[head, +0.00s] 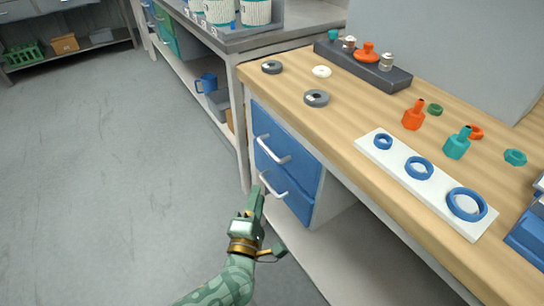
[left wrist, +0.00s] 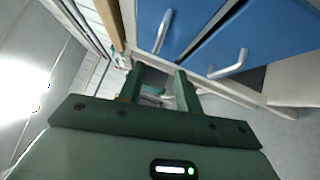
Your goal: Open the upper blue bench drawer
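The upper blue bench drawer (head: 289,142) is shut under the wooden bench top, with a pale bar handle (head: 272,150). The lower blue drawer (head: 293,200) below it is also shut, with its own handle (head: 272,187). My left gripper (head: 268,222) is near the lower handle in the head view, below the upper one. In the left wrist view its fingers (left wrist: 159,72) are apart with nothing between them. The upper drawer's handle (left wrist: 163,32) and the lower handle (left wrist: 229,66) show beyond the fingertips. My right gripper is not in view.
The bench top (head: 338,120) carries a white plate with blue rings (head: 419,168), orange and teal vessels (head: 414,116), loose rings and a dark rack (head: 362,66). A grey bench (head: 262,39) stands behind. Open floor (head: 110,160) lies left of the drawers.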

